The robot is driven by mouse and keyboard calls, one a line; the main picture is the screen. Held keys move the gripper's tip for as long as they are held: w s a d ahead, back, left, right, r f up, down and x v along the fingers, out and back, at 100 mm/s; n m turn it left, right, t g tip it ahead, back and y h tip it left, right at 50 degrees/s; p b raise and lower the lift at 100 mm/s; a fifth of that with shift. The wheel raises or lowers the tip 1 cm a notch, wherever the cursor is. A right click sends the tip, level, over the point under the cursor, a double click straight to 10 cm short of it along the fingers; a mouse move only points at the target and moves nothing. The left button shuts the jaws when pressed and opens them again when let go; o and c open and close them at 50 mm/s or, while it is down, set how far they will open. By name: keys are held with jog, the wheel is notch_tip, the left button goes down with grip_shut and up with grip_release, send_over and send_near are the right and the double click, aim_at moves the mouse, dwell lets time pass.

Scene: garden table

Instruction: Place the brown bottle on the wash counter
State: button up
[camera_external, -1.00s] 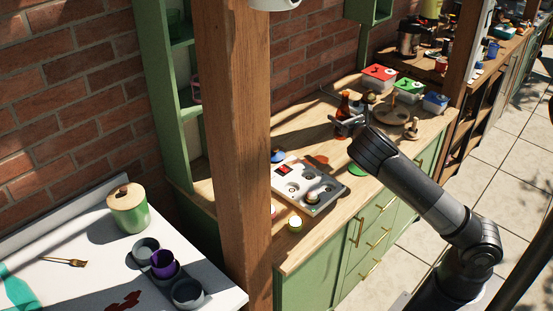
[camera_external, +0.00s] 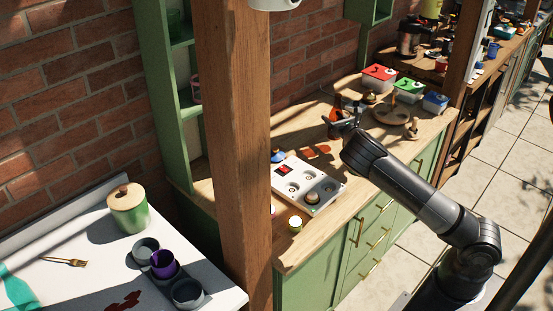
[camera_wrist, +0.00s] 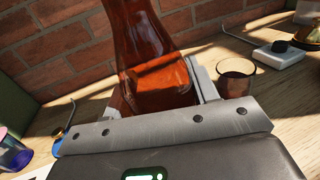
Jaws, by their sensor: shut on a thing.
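The brown bottle (camera_external: 336,112) is above or on the wooden counter with green cabinets (camera_external: 310,243); I cannot tell if its base touches the top. My gripper (camera_external: 346,121) is shut on the bottle. In the wrist view the amber-brown glass bottle (camera_wrist: 155,65) stands between the two fingers (camera_wrist: 157,105), slightly tilted in the picture, with its base hidden by the gripper. No sink shows, so I cannot tell which surface is the wash counter.
Lidded boxes (camera_external: 410,89) and a round wooden board (camera_external: 392,115) are to the right. In the wrist view a small brown glass (camera_wrist: 236,78) stands close to the bottle. A wooden post (camera_external: 232,150) is at the left.

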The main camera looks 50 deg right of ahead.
jog(key=shift+w+a+f, duration=0.2)
jog(key=shift+w+f, duration=0.05)
jog(key=shift+f, duration=1.9)
jog(key=shift+f, duration=0.1)
jog(key=o, duration=1.2)
jog(key=shift+f, duration=0.1)
